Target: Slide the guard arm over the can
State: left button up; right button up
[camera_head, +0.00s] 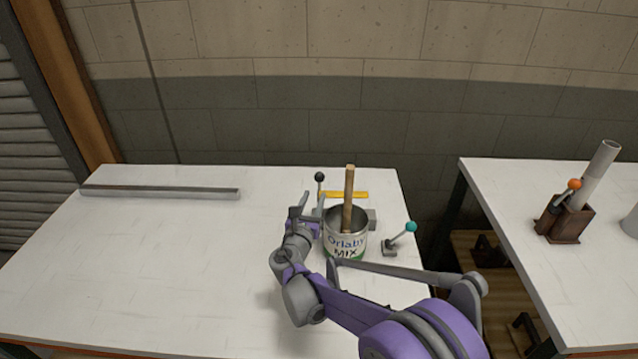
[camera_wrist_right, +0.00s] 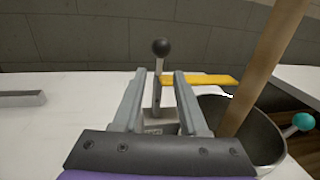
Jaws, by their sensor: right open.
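The can (camera_head: 345,244), labelled "Orlaby MIX", stands open on the white table with a wooden stick (camera_head: 348,195) in it. The yellow guard arm (camera_head: 350,194) lies level behind the can; in the right wrist view (camera_wrist_right: 212,80) it reaches from the post area rightward to near the stick. An upright lever with a black ball knob (camera_head: 319,177) stands at its left end. My right gripper (camera_head: 307,207) is open, left of the can. In the right wrist view its fingers (camera_wrist_right: 159,76) frame the lever's post (camera_wrist_right: 157,92); contact is not clear. My left gripper is out of view.
A teal-knobbed lever (camera_head: 402,236) stands right of the can, near a grey block (camera_head: 371,218). A grey bar (camera_head: 160,191) lies at the back left. The table's left and middle are clear. A second table (camera_head: 510,215) holds an orange-knobbed fixture (camera_head: 563,218).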

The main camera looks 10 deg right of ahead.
aim_at(319, 185)
jog(key=x, duration=0.7)
jog(key=shift+w+d+f+p, duration=0.1)
jog(key=shift+w+d+p, duration=0.05)
jog(key=shift+w+p, duration=0.2)
grip_shut()
dwell(1.0)
